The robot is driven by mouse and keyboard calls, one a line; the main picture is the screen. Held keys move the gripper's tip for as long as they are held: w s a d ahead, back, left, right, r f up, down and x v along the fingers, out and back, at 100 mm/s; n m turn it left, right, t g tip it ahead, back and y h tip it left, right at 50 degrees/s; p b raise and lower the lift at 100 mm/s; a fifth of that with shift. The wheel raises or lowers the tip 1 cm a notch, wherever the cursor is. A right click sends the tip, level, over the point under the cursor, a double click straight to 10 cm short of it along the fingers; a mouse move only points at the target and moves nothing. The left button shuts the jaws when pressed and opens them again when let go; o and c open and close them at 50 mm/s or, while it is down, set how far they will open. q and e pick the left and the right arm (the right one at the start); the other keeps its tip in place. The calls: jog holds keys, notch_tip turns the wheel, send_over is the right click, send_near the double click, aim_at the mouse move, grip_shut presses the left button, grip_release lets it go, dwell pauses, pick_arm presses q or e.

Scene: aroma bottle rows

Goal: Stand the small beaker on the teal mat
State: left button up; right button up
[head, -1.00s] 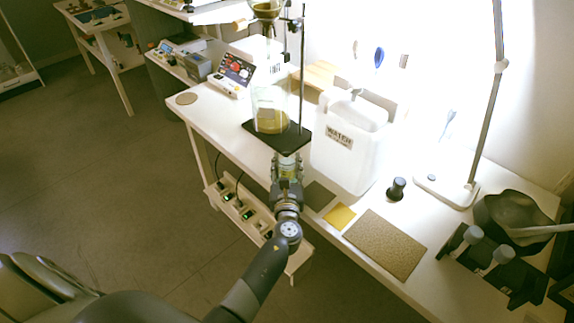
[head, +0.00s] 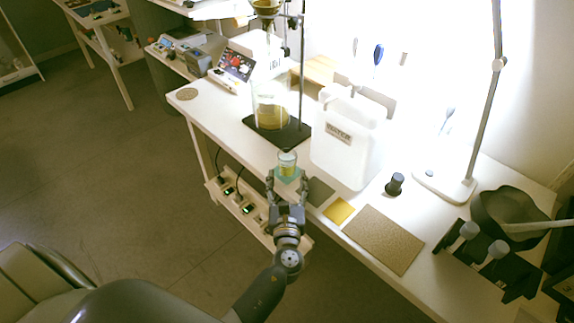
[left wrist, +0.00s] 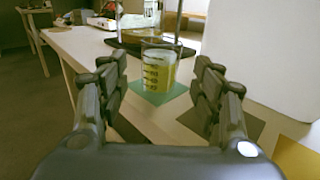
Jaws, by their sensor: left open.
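The small beaker (head: 287,163) is clear glass with dark markings and yellowish liquid. It stands upright on the teal mat (head: 287,177), near the table's front edge. In the left wrist view the beaker (left wrist: 158,70) stands beyond my fingertips, and the teal mat (left wrist: 160,97) shows around its base. My left gripper (head: 287,186) is open and empty, just in front of the beaker, with its fingers apart on either side. It also shows in the left wrist view (left wrist: 160,90). My right gripper is not in view.
A black stand base (head: 290,134) with a large glass vessel (head: 270,112) is behind the beaker. A white water container (head: 345,150) stands to the right. Grey, yellow (head: 339,210) and brown mats (head: 384,240) lie along the front edge.

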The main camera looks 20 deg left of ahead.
pick_arm(q)
jog(key=v, duration=0.3)
jog(key=shift+s+d, duration=0.15)
jog(key=shift+s, duration=0.2)
